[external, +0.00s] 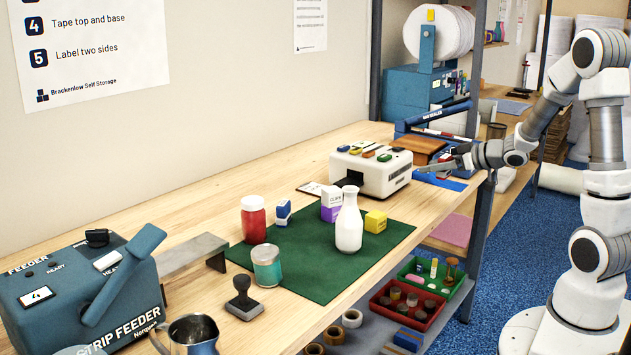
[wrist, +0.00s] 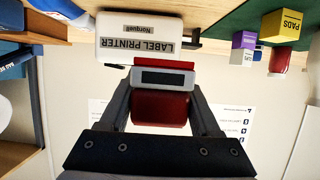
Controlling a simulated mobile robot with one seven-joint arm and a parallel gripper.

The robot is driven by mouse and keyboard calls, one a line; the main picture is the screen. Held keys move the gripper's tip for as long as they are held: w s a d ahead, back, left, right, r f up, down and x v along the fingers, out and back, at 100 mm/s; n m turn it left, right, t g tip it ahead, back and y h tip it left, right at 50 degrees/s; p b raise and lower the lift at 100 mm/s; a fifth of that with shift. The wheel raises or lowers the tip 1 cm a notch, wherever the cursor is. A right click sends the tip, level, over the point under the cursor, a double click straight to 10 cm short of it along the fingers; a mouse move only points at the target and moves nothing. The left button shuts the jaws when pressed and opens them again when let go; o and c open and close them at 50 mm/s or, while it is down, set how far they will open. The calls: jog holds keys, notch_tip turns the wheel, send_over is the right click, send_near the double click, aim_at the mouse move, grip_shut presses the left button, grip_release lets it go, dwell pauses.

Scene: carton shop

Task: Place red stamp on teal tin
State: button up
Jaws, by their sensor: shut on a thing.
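My gripper (external: 447,167) is at the right end of the bench, beside the white label printer. In the wrist view my gripper (wrist: 162,88) is shut on the red stamp (wrist: 160,108), a red block with a grey end bearing a dark strip. In the external view I cannot make out the stamp at the fingertips. The teal tin (external: 266,272) stands upright at the front left edge of the green mat, far to the left of my gripper. It has a pale top and a teal band. The tin is not in the wrist view.
The label printer (external: 372,170) stands between my gripper and the green mat (external: 304,275). A white bottle (external: 349,225), yellow box (external: 375,221), purple box (external: 331,202), blue-white stamp (external: 283,213) and red jar (external: 253,221) stand on the mat. A black hand stamp (external: 243,302) is near the tin.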

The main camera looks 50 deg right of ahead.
jog(key=w+a+r+n+g+y+p, duration=0.1)
jog(key=w+a+r+n+y+p, duration=0.15)
jog(key=w+a, duration=0.55)
jog(key=w+a+r+n+g+y+p, duration=0.1)
jog(key=w+a+r+n+y+p, duration=0.15)
jog(key=a, duration=0.95)
jog(key=w+a+r+n+g+y+p, duration=0.1)
jog(key=w+a+r+n+y+p, duration=0.1)
jog(key=a, duration=0.8)
jog(key=w+a+r+n+g+y+p, duration=0.1)
jog(key=a+r+n+y, duration=0.1)
jog(key=a, duration=0.8)
jog(key=b, duration=0.4)
send_over(252, 252)
jog(key=f, duration=0.6)
jog(key=shift+d+f, duration=0.2)
jog(key=shift+f, duration=0.05)
jog(key=shift+a, duration=0.2)
jog(key=shift+f+y+b, duration=0.25)
jog(key=shift+y+b, duration=0.05)
jog(key=shift+f+b, duration=0.45)
jog(key=shift+f, duration=1.35)
jog(key=shift+f, duration=0.1)
